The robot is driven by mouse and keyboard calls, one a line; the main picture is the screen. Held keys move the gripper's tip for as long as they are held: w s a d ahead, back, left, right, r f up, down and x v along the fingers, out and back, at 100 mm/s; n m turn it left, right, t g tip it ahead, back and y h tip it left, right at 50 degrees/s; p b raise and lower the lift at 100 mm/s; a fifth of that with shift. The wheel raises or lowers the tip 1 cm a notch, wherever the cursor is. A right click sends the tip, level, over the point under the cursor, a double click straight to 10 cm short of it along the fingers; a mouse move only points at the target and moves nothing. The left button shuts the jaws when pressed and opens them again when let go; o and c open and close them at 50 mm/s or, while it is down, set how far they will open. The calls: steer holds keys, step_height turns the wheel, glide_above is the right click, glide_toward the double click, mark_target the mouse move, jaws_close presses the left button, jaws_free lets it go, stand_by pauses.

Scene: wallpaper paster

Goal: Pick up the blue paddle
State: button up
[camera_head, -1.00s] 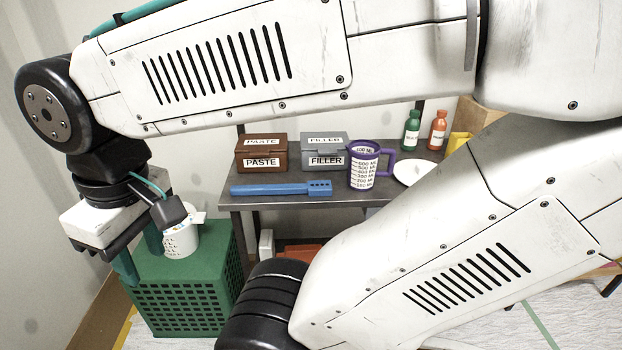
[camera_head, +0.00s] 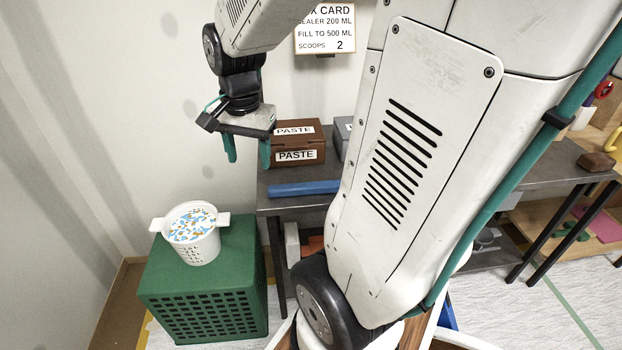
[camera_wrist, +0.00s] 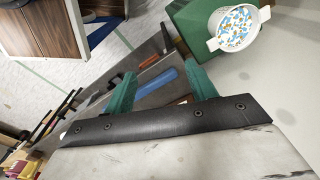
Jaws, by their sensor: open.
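The blue paddle (camera_head: 304,188) lies flat along the front edge of the grey table (camera_head: 283,204). In the head view my arm hides its right end. In the wrist view the paddle (camera_wrist: 157,81) shows between and beyond the fingers. My gripper (camera_head: 248,152) is open and empty, with two green fingers pointing down. It is up and to the left of the paddle in the head view, apart from it. The fingers also show in the wrist view (camera_wrist: 163,93).
A brown PASTE box (camera_head: 297,145) stands behind the paddle, close to the right of my gripper. A grey box (camera_head: 342,135) is partly hidden by my arm. A white pail (camera_head: 192,235) with coloured bits stands on a green crate (camera_head: 205,290) at the left. A card (camera_head: 325,28) hangs on the wall.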

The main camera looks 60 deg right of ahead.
steer(key=w+d+f+m, duration=0.2)
steer(key=d+f+m, duration=0.45)
steer(key=d, duration=0.25)
steer(key=m, duration=0.7)
glide_above(300, 185)
steer(key=shift+g, duration=0.3)
steer(key=f, duration=0.6)
steer(key=shift+w+a, duration=0.15)
steer(key=shift+w, duration=0.05)
steer(key=f, duration=0.7)
steer(key=shift+s, duration=0.2)
steer(key=shift+f, duration=0.55)
steer(key=c, duration=1.1)
